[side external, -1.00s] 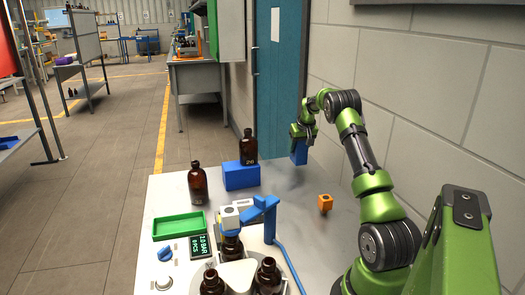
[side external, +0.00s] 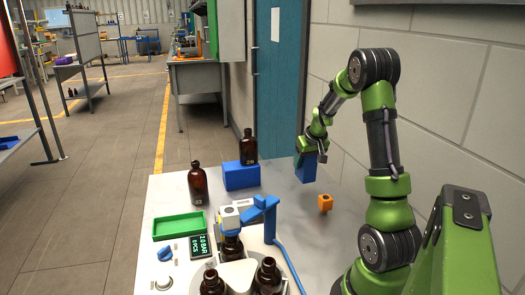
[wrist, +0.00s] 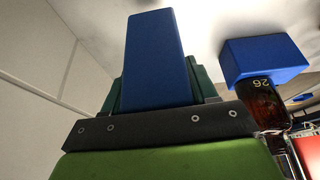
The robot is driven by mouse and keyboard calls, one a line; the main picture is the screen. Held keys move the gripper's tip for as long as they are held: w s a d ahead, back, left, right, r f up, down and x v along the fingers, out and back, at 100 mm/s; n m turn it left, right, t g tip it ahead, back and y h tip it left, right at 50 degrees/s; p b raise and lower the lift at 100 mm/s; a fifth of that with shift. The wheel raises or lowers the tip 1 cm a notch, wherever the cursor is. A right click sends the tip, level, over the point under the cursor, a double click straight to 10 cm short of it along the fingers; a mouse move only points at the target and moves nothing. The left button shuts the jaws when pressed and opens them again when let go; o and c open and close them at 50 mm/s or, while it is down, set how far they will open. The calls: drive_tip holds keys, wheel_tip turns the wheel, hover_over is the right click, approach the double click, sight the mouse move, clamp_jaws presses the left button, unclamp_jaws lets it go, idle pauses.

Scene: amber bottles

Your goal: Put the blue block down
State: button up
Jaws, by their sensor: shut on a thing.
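A blue block (side external: 306,168) is held by my gripper (side external: 307,152) over the far right part of the table. In the wrist view the blue block (wrist: 155,60) stands out between the dark green fingers of my gripper (wrist: 158,82), which is shut on it. In the side view the block's lower end is close to the tabletop, but I cannot tell whether it touches.
A larger blue block (side external: 241,176) stands left, with an amber bottle (side external: 249,146) by it. Another bottle (side external: 198,184), a green tray (side external: 180,226) and an orange block (side external: 325,203) are nearer. The grey table (side external: 283,196) is clear between the larger block and the held one.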

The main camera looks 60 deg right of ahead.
drive_tip(key=s+a, duration=0.5)
drive_tip(key=a, duration=0.7)
drive_tip(key=shift+m, duration=0.3)
drive_tip(key=shift+w+d+f, duration=0.95)
drive_tip(key=shift+w+d, duration=0.8)
drive_tip(key=shift+d, duration=0.25)
drive_tip(key=shift+w+d+f, duration=1)
drive_tip(key=shift+w+d, duration=0.8)
drive_tip(key=shift+d, duration=0.2)
drive_tip(key=shift+w+d+f, duration=0.95)
drive_tip(key=shift+w+d, duration=0.8)
drive_tip(key=shift+d, duration=0.25)
drive_tip(key=shift+f, duration=0.1)
drive_tip(key=o, duration=1.3)
drive_tip(key=shift+f, duration=0.1)
drive_tip(key=shift+c, duration=0.2)
